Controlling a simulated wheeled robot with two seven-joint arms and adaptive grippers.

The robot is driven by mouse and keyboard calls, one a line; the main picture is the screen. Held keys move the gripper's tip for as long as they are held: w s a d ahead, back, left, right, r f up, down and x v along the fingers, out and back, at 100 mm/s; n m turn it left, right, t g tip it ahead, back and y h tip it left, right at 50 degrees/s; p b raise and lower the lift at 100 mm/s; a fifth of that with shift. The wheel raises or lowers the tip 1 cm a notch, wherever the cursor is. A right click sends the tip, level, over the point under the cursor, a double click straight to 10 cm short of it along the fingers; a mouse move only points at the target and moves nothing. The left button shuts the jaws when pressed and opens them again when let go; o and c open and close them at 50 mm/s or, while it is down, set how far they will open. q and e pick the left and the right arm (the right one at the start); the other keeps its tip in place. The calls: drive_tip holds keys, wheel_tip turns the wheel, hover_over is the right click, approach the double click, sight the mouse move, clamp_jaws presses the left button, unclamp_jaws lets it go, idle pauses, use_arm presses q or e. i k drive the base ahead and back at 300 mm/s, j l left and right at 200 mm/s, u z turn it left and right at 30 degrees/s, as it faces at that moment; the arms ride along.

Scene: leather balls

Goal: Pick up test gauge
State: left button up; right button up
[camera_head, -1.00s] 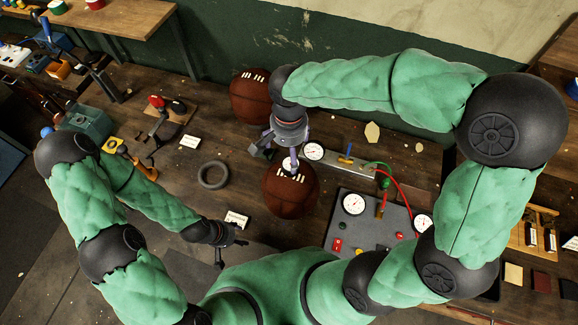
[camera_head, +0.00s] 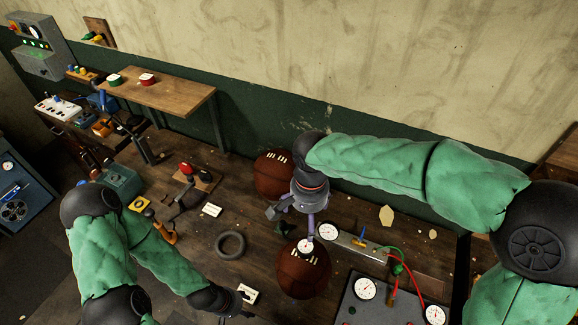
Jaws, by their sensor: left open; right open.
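A small round white-faced gauge (camera_head: 306,245) is at the top of the front brown leather ball (camera_head: 304,272). My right gripper (camera_head: 298,222) is open just above this ball, with one finger reaching down close to the gauge. I cannot tell whether it touches it. Another round white gauge (camera_head: 328,232) sits at the left end of a metal bar fixture (camera_head: 352,246), right of that gripper. My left gripper (camera_head: 243,305) is open and low, left of the front ball, near a small white card (camera_head: 247,293).
A second leather ball (camera_head: 272,175) stands behind my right gripper. A black ring (camera_head: 230,245) lies left of the front ball. A grey panel with gauges (camera_head: 385,305) and a red hose is at front right. Bare bench lies around the ring.

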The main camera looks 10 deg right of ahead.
sight(305, 250)
drive_tip(key=k, duration=1)
